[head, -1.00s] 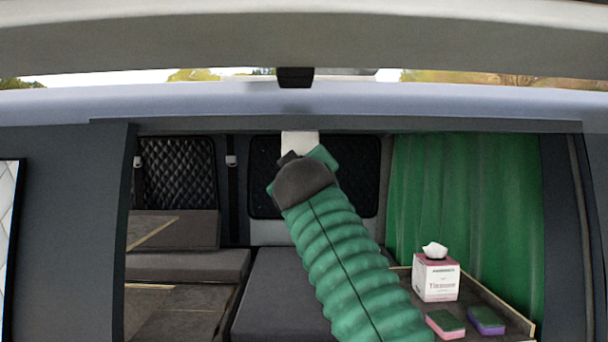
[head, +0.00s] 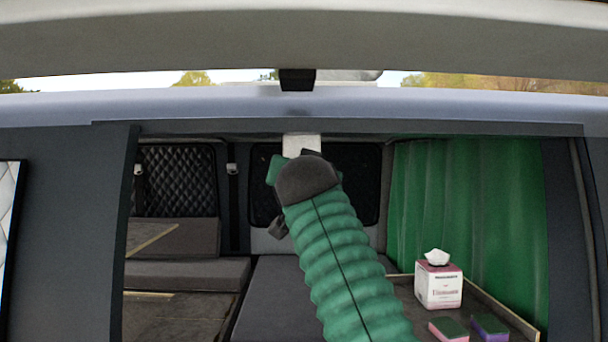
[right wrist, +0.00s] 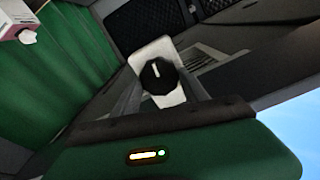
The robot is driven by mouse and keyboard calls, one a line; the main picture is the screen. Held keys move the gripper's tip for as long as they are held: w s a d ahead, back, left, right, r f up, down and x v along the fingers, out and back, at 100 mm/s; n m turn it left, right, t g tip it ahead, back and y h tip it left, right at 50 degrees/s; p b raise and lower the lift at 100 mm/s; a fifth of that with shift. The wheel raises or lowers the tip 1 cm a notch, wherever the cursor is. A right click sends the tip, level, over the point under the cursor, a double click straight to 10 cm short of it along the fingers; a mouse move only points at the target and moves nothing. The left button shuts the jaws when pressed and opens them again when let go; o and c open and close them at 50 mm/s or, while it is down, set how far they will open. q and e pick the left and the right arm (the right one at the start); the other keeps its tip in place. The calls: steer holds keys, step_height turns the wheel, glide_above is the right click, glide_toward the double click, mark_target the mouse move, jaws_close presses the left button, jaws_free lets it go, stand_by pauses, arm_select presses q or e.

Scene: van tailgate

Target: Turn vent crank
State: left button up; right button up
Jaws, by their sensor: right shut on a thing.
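The vent crank shows in the right wrist view as a black round knob (right wrist: 158,76) with a white mark, in front of a white mount (right wrist: 152,54). In the head view the white mount (head: 301,144) shows at the top of the van opening, and my wrist hides the knob. My right gripper (right wrist: 160,92) is at the knob, its fingers on either side, shut on it. In the head view my green right arm covers most of this gripper; a green part (head: 276,170) shows left of the dark wrist. My left gripper is in neither current view.
A tissue box (head: 438,286) and two sponges, one pink and green (head: 449,329), one purple and green (head: 490,327), sit on a counter at the right. A green curtain (head: 465,220) hangs behind. Grey cushions (head: 190,272) lie left. The raised tailgate (head: 300,40) spans the top.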

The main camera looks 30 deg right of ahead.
steer(key=shift+m, duration=1.3)
steer(key=shift+w+f, duration=0.1)
steer(key=shift+f, duration=0.2)
steer(key=o, duration=1.4)
steer(key=shift+a+r, duration=0.15)
steer(key=shift+s, duration=0.2)
